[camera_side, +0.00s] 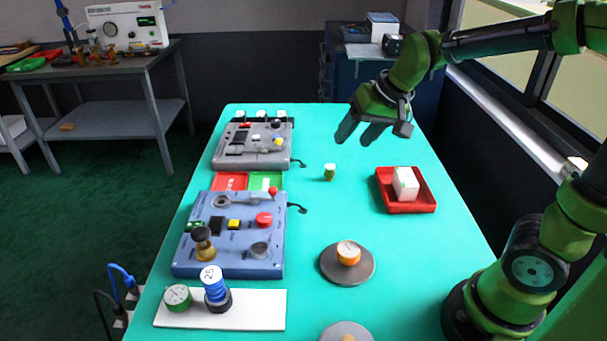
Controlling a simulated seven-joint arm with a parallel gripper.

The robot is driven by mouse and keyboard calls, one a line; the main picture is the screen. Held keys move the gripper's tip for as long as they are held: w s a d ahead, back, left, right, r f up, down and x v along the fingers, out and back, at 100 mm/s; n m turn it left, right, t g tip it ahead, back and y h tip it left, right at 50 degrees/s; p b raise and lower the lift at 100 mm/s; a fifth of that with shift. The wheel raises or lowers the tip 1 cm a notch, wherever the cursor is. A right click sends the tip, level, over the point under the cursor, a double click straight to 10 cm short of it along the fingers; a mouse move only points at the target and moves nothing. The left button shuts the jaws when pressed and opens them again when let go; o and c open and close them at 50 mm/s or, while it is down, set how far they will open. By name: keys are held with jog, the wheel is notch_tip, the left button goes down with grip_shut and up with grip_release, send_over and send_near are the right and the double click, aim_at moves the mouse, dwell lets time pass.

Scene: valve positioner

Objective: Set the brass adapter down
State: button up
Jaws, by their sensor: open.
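A red tray (411,206) with a white box (405,184) stands to the right. A grey panel (252,145) and a blue panel (231,234) line the left, with red and green trays between. A grey disc (347,275) holds an orange-rimmed gauge. The table around the brass piece is clear.

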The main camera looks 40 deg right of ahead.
jog(key=s+a+r+n+t+y, duration=0.1)
jog(key=s+a, duration=0.4)
jog(key=s, duration=0.7)
jog(key=shift+a+r+n, duration=0.3)
jog(key=shift+a, duration=0.1)
dwell(0.3)
